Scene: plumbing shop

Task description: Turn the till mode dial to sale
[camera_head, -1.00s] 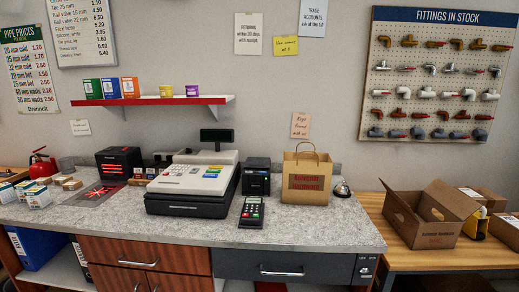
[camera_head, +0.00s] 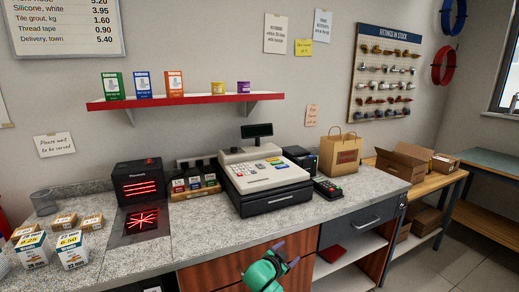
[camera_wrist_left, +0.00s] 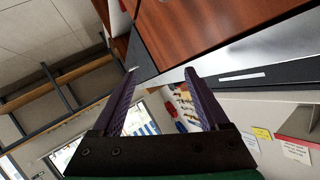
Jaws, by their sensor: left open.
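The till (camera_head: 265,180) is a pale cash register with a keypad and a dark front, standing on the grey counter. Its customer display (camera_head: 257,130) rises at the back. I cannot make out the mode dial or its setting on the till. My left gripper (camera_head: 285,255), green with purple fingers, is in front of the wooden cabinet, below the counter edge and apart from the till. In the left wrist view my gripper (camera_wrist_left: 160,75) is open with nothing between its fingers; the till is not visible there. My right gripper is not in view.
A card terminal (camera_head: 327,187), a dark printer (camera_head: 299,158) and a paper bag (camera_head: 340,154) stand right. A red shelf (camera_head: 185,101) hangs above. The counter front (camera_head: 200,245) is bare.

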